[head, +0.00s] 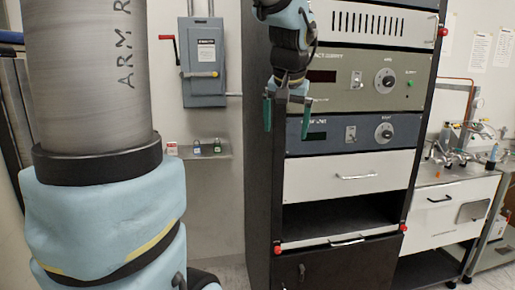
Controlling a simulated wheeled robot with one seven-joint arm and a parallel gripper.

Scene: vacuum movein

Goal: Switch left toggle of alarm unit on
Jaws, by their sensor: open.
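The alarm unit (333,146) is a blue-grey panel in the equipment rack, its label partly hidden behind my gripper. It has a dark display (316,136), one visible toggle (350,134) on a light plate, and a round knob (384,132) to the right. I cannot tell which way the toggle lies. My gripper (287,125) points down at the panel's left end, with its greenish fingers apart and nothing seen between them. The toggle is to the right of the fingers, apart from them in the picture. The gripper's depth from the panel is unclear.
Above is an olive panel (350,98) with its own toggle and knob. A white drawer (348,176) and an open shelf sit below. A grey switch box (203,62) and a small shelf (205,152) with padlocks are on the left wall. A bench (450,195) stands right.

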